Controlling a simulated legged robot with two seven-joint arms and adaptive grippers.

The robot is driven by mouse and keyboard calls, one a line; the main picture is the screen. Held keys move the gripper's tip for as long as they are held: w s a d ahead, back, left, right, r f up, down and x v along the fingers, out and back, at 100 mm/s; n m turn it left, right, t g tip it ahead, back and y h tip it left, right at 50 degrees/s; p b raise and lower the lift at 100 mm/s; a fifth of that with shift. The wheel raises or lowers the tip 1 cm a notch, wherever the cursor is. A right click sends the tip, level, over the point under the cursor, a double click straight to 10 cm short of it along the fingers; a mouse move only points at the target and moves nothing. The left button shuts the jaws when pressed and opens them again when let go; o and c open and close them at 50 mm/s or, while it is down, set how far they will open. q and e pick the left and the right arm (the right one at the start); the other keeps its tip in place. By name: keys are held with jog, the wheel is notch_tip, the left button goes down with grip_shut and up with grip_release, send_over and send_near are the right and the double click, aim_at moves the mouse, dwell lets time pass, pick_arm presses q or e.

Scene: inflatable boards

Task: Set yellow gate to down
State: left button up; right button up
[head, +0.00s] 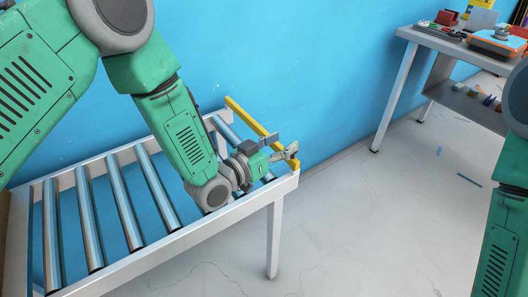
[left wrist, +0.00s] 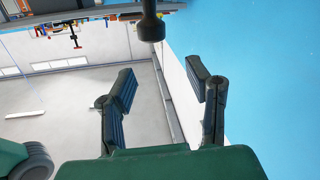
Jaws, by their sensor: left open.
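The yellow gate (head: 246,115) is a bar across the far right end of the roller conveyor (head: 181,239), in the head view. Its left stretch stands above the rollers by the blue wall. Its middle is partly hidden by my left gripper, and a yellow part shows again near the front corner of the frame. My left gripper (head: 289,149) is open at this end, its fingers pointing right past the bar. I cannot tell whether it touches the gate. In the left wrist view the two dark fingers (left wrist: 161,76) are apart with nothing between them. My right gripper is out of view.
The blue wall (head: 330,60) runs close behind the conveyor. A workbench (head: 405,35) with tools and an orange device (head: 496,42) stands at the upper right. Open grey floor (head: 380,220) lies right of the conveyor. My right arm shows at the right edge.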

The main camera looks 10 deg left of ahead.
pick_arm(q)
jog(key=v, duration=0.8)
jog(key=shift+w+f, duration=0.1)
jog(key=shift+f, duration=0.05)
